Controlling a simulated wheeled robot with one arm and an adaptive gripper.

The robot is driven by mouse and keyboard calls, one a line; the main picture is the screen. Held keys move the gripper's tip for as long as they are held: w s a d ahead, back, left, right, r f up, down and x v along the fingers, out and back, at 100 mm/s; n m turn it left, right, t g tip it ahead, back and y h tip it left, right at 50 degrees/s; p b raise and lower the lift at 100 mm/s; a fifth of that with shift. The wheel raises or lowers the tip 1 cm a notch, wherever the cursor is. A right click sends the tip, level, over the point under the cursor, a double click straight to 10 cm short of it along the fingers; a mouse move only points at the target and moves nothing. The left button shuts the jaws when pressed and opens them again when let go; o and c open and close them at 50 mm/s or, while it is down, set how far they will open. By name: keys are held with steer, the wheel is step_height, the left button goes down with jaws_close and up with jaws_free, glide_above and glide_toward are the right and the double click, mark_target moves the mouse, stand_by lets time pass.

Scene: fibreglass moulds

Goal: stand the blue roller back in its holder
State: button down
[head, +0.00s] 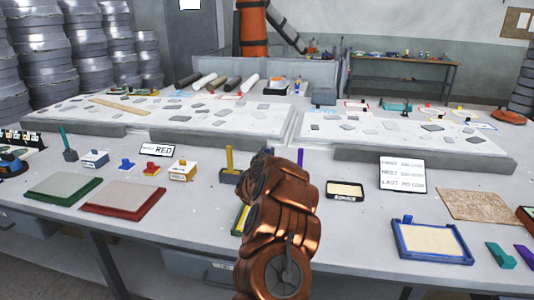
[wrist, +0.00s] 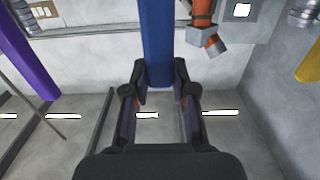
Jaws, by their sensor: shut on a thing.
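In the wrist view my gripper (wrist: 158,80) is shut on a long blue bar (wrist: 157,35), which I take to be the blue roller. The bar runs up from between the fingertips and out of the top edge. In the head view my copper-coloured arm hides the gripper and most of what it holds. A dark block with a yellow upright (head: 229,160) stands left of the arm, and a dark block with a teal upright (head: 64,140) stands at the far left. I cannot make out the blue roller's holder.
Green-edged (head: 62,187) and red-edged (head: 122,195) trays lie at the left front. A blue tray (head: 432,243) and a small black-framed tray (head: 345,190) lie right of my arm. A white text card (head: 402,174) stands behind them. Raised grey slabs cross the table's back.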

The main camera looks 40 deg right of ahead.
stand_by(0.4)
steer(key=c, duration=0.9)
jaws_free()
steer(key=shift+o, duration=0.2)
steer(key=shift+s+a, duration=0.1)
steer(key=v, duration=1.1)
steer(key=shift+s+a, duration=0.2)
steer(key=shift+a, duration=0.15)
steer(key=shift+r, duration=0.1)
